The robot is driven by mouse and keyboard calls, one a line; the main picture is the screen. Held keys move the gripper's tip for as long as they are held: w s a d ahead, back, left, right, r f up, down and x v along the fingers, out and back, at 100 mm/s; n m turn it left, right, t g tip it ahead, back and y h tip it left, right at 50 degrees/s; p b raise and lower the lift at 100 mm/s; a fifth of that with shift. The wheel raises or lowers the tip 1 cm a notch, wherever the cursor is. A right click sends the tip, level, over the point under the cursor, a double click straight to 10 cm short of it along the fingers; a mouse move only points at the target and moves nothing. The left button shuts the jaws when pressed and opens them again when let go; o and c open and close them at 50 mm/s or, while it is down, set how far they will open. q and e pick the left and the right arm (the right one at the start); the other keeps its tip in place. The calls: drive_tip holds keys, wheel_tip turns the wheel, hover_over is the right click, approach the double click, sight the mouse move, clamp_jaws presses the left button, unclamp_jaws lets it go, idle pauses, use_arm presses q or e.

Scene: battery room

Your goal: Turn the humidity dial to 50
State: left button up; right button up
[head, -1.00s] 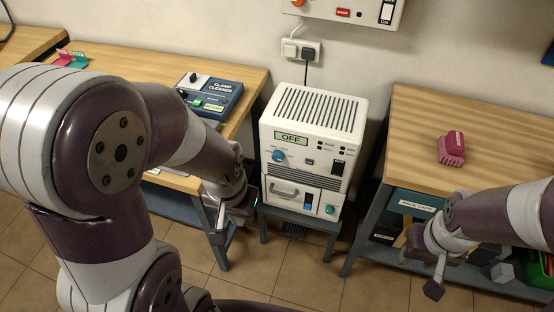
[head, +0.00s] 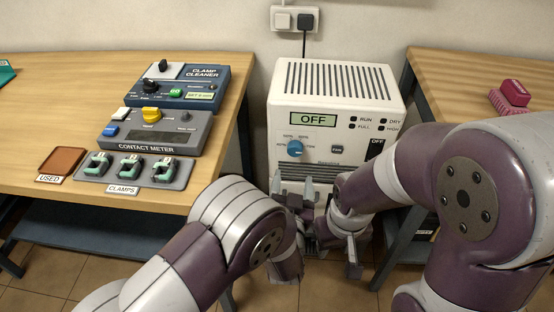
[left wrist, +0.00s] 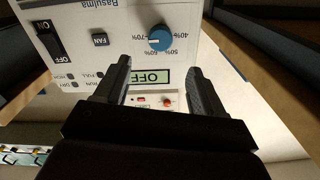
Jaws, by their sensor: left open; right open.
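The white unit (head: 340,85) has a blue humidity dial (head: 295,148) on its front, below a display (head: 313,119) reading OFF. The dial also shows upside down in the left wrist view (left wrist: 160,38), with percent marks around it and a pale pointer line that seems to face picture-left. My left gripper (head: 294,188) is open and empty, just below the dial in the head view. In the left wrist view its fingertips (left wrist: 158,74) are apart, with the dial past them, not between them. My right gripper (head: 334,245) is open, low in front of the unit.
A black OFF switch (head: 376,148) and a FAN button (head: 337,149) are right of the dial. The left table (head: 60,120) holds a clamp cleaner (head: 180,85), a contact meter (head: 155,132) and clamps.

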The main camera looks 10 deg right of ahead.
sight(295, 151)
use_arm(q)
drive_tip(key=b+x, duration=0.1)
drive_tip(key=x, duration=0.9)
drive_tip(key=shift+f+b, duration=0.1)
drive_tip(key=shift+b, duration=0.2)
drive_tip(key=c, duration=1.1)
drive_tip(key=shift+o, duration=0.2)
